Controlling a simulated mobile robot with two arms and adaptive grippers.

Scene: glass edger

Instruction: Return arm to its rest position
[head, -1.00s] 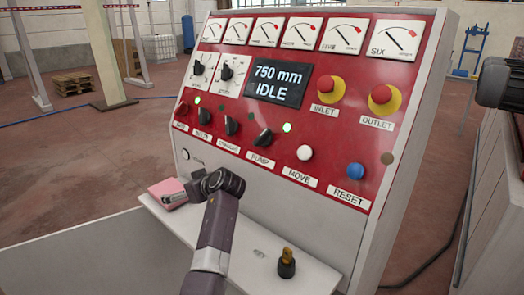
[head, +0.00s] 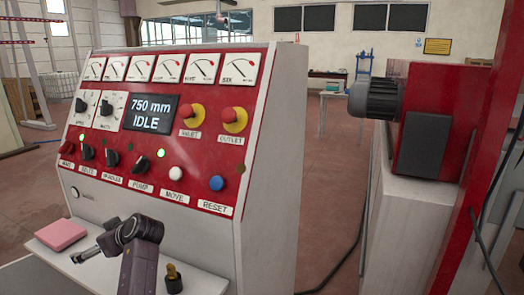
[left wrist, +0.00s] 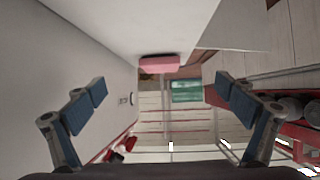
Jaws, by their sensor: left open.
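My left arm rises from the bottom of the head view in front of a red and white control panel (head: 150,190). Its gripper (head: 86,254) points left over the panel's ledge, just right of a pink block (head: 60,235). In the left wrist view the two blue-padded fingers (left wrist: 160,98) are spread wide with nothing between them. The pink block (left wrist: 159,63) shows beyond them, apart from both. The panel's display (head: 150,113) reads "750 mm IDLE". My right gripper is in neither view.
A small black object with a brass top (head: 173,278) stands on the ledge (head: 205,283), close right of my arm. A grey motor (head: 376,99) on a red machine housing (head: 425,150) is at the right. Open floor (head: 325,215) lies between panel and machine.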

